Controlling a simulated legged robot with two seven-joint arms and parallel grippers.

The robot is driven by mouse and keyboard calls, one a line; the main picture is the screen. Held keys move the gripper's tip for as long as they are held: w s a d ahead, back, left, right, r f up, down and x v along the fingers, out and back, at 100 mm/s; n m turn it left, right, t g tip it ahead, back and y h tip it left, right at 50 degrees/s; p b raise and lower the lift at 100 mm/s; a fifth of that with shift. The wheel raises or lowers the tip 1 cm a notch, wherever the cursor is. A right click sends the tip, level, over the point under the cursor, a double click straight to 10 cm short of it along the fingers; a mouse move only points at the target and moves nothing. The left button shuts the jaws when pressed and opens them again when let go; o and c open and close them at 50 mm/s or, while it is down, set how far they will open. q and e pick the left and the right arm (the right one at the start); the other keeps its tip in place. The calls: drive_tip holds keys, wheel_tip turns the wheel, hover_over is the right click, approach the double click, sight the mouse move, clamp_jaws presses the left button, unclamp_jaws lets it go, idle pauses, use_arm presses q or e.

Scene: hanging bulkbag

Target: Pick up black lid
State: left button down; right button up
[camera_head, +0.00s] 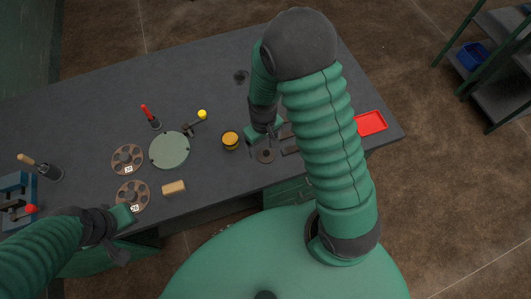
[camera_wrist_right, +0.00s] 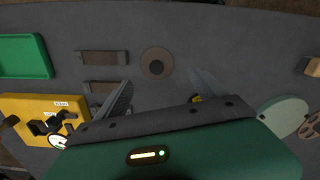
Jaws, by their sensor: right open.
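A small dark round disc with a raised or differently coloured centre, which looks like the black lid (camera_head: 265,156), lies flat on the grey table. It also shows in the right wrist view as a dark brownish disc (camera_wrist_right: 156,62), clear of both fingers. My right gripper (camera_head: 267,135) is just beyond it in the head view, partly hidden by my arm. In the wrist view the right gripper (camera_wrist_right: 163,95) has its fingers wide apart with nothing between them.
An amber-topped jar (camera_head: 230,140) stands left of the lid. Brown plates (camera_wrist_right: 103,57), a green tray (camera_wrist_right: 25,57) and a yellow box (camera_wrist_right: 35,108) lie on its other side. A red tray (camera_head: 371,122) sits at the right. A pale green disc (camera_head: 170,150) lies left.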

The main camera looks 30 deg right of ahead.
sight(266, 151)
drive_tip(key=f, duration=0.2)
drive_tip(key=s+f, duration=0.1)
drive_tip(key=f, duration=0.1)
drive_tip(key=shift+d, duration=0.1)
drive_tip(key=shift+w+d+f, duration=0.1)
drive_tip(key=shift+w+f, duration=0.05)
drive_tip(key=shift+f, duration=0.2)
drive_tip(key=c, duration=1.4)
